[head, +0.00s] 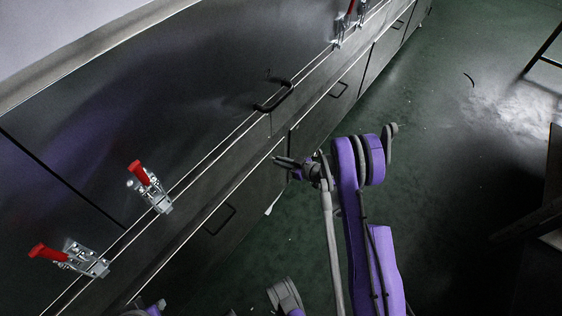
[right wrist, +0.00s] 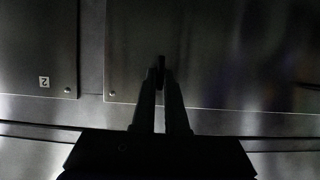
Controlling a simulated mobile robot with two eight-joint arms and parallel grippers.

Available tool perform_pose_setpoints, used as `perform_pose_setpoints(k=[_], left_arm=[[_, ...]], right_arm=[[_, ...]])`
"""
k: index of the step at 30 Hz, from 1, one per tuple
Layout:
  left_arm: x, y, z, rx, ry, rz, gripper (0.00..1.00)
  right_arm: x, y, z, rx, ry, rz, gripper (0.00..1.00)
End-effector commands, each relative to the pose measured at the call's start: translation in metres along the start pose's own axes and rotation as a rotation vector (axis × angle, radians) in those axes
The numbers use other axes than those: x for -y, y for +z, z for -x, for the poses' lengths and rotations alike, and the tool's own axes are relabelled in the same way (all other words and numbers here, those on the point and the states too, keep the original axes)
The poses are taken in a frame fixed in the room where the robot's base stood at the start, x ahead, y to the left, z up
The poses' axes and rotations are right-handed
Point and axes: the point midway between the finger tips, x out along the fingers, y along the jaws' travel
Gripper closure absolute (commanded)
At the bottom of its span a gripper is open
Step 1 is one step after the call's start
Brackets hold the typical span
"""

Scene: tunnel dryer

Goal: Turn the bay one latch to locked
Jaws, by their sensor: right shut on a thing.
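My right gripper (head: 279,160) reaches in front of the dryer's lower front. In the right wrist view my right gripper (right wrist: 160,80) is dark, with its fingers together on a small, dark, upright piece. The piece appears to be the bay one latch (right wrist: 161,62); its mark and exact turn are too dark to read. Behind it is a plain metal door (right wrist: 220,50), beside a panel with a small tag "2" (right wrist: 44,82), seen upside down. In the head view the latch is hidden at my gripper's tip. My left gripper does not show.
Toggle clamps with red handles stand on the dryer edge at left (head: 150,188) and lower left (head: 85,260), with more at the top (head: 345,25). A black bar handle (head: 274,96) sticks out above my gripper. Green floor (head: 440,110) lies open to the right.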

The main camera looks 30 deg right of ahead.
Motion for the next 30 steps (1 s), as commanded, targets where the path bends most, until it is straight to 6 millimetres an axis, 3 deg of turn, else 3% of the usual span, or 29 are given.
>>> perform_pose_setpoints(k=[11,30], left_arm=[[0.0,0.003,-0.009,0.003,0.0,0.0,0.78],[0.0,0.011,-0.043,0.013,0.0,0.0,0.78]], right_arm=[[-0.003,0.002,-0.001,0.001,-0.06,-0.145,1.0],[-0.009,0.006,-0.002,0.001,-0.287,-0.695,1.0]])
